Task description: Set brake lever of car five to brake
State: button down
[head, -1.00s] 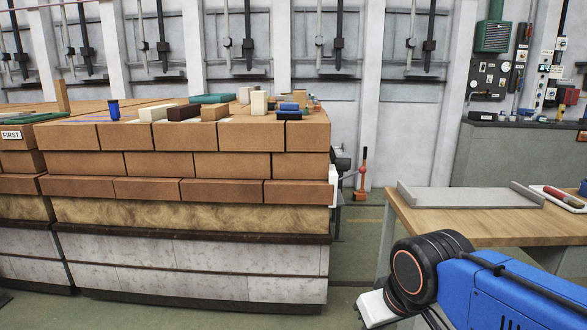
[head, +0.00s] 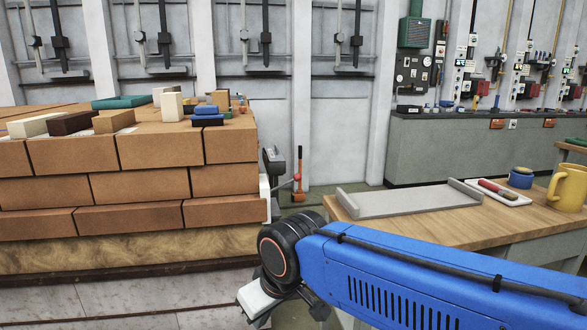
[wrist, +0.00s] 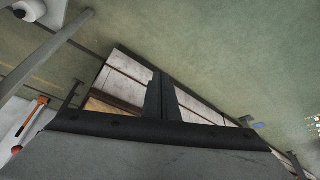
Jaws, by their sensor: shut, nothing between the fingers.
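A kiln car (head: 130,185) stacked with brown bricks stands at the left in the head view. No car number is readable. At its right end is a grey and white fitting (head: 270,172) with a thin lever ending in a red ball knob (head: 297,176). The lever's setting is too small to tell. A red ball (wrist: 16,149) also shows at the lower left in the wrist view. My gripper (wrist: 160,78) is shut and empty, pointing at the floor and the car's pale side. In the head view it is low, front-right of the car, apart from the knob.
A floor gap lies between car and table.

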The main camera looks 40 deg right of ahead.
jog(key=w+d+r+m+h, duration=0.1)
jog(key=w+d+r+m, duration=0.1)
jog(key=w+d+r, duration=0.8)
jog(key=w+d+r+m+h, duration=0.1)
jog(key=w+d+r, duration=0.4)
jog(key=w+r, duration=0.6)
jog(key=w+d+r+m, duration=0.1)
jog(key=w+d, duration=0.4)
jog(key=d, duration=0.4)
jog(key=w+d+r+m+g, duration=0.1)
jog(key=w+d, duration=0.5)
jog(key=d, duration=0.4)
jog(key=w+d+r+m+h, duration=0.1)
jog(key=w+d, duration=0.4)
jog(key=d, duration=0.5)
jog(key=shift+w+g, duration=0.2)
jog(key=shift+g, duration=0.1)
jog(key=shift+d+f, duration=0.1)
jog(key=s+x, duration=0.1)
jog(key=x, duration=1.2)
jog(key=shift+w+f, duration=0.2)
jog(key=shift+f, duration=0.25)
jog(key=shift+s+d, duration=0.1)
jog(key=shift+d, duration=0.15)
